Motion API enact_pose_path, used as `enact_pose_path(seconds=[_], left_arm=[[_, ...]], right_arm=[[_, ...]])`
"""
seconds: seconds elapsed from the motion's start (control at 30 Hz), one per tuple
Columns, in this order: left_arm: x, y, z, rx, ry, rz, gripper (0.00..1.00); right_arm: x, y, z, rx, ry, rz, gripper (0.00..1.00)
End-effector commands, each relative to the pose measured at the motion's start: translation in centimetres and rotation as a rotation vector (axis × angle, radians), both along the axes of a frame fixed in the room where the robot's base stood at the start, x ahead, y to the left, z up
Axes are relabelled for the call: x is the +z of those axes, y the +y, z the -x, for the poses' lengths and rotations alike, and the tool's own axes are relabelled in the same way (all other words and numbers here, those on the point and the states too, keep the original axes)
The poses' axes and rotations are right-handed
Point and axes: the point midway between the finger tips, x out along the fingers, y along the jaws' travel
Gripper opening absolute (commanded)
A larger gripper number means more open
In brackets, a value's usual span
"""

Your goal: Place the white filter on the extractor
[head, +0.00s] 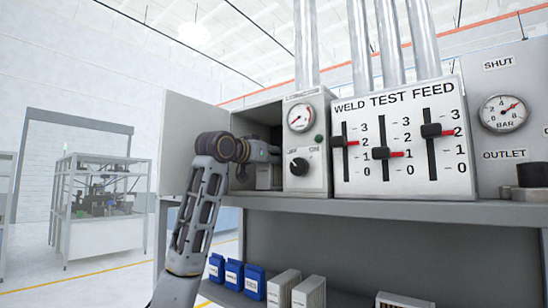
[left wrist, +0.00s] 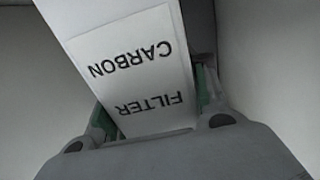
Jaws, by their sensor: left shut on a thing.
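The extractor (head: 308,158) is a grey box on the upper shelf with a gauge, a knob and an open bay at its left. Its door (head: 190,140) stands open to the left. My left gripper (head: 266,152) reaches into the bay opening; its fingertips are hard to make out in the head view. In the left wrist view my left gripper (left wrist: 155,100) is shut on a white filter (left wrist: 130,62) labelled CARBON FILTER, with a finger on each side. How the filter sits against the bay I cannot tell. My right gripper is not in view.
White boxes (head: 283,287) and blue boxes (head: 234,274) stand on the lower shelf. The WELD TEST FEED panel (head: 400,178) with sliders is right of the extractor, and a pressure gauge (head: 502,112) is further right. The open door bounds the space left of the arm.

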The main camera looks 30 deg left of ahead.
Motion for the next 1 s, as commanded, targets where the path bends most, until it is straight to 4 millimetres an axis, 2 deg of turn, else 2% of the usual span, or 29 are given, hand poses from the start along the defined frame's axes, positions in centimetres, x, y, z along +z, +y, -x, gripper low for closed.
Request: enact_pose_path(seconds=[0.4,0.43,0.6,1.0], left_arm=[[-0.39,0.00,0.02,0.000,-0.001,0.000,0.12],[-0.44,0.00,-0.01,0.000,0.000,0.000,0.45],[-0.37,0.00,-0.01,0.000,0.000,0.000,0.66],[-0.26,-0.01,-0.01,0.000,0.000,0.000,0.66]], right_arm=[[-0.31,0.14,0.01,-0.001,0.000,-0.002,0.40],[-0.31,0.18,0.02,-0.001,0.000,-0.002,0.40],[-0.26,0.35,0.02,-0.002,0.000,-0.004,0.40],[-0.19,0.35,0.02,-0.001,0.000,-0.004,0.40]])
